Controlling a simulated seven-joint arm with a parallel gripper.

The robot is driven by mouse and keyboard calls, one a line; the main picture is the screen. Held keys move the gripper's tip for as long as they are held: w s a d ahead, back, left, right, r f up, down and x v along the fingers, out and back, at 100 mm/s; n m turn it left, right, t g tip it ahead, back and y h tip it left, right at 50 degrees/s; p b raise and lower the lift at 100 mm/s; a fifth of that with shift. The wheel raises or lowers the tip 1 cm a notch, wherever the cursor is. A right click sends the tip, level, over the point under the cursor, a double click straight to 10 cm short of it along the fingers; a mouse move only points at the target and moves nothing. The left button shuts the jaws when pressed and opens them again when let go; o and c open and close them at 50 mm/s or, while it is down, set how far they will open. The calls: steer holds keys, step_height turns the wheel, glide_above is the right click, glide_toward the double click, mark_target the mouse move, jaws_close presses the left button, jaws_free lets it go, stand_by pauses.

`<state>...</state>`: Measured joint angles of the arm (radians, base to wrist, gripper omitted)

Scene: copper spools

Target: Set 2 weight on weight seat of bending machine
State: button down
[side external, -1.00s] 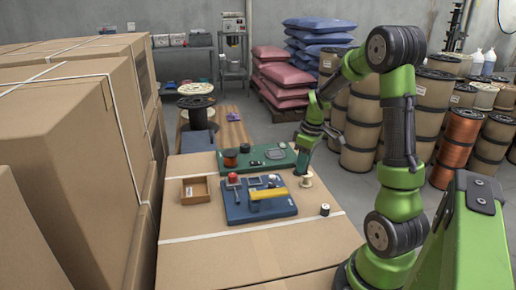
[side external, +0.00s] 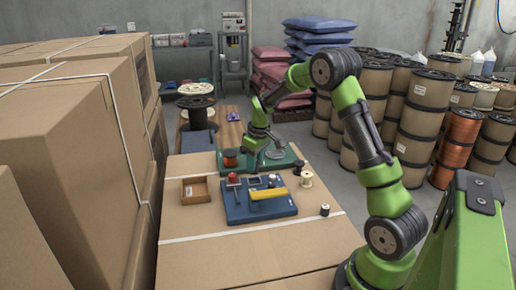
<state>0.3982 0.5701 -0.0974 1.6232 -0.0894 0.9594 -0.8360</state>
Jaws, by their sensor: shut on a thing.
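My gripper (side external: 254,168) is over the green board (side external: 226,168) at the back of the cardboard-topped work surface, pointing down. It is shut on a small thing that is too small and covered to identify. The blue board (side external: 234,212) in front bears a yellow arm (side external: 268,193) and a small red-topped part (side external: 233,178); I cannot tell which part is the weight seat.
A copper spool (side external: 230,158) stands at the green board's left. Tall cartons (side external: 70,150) wall the left side. The front cardboard is clear.

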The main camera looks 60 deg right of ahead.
steer(key=shift+f, duration=1.65)
steer(key=shift+f, duration=0.2)
steer(key=c, duration=0.8)
jaws_free()
steer(key=shift+c, duration=0.2)
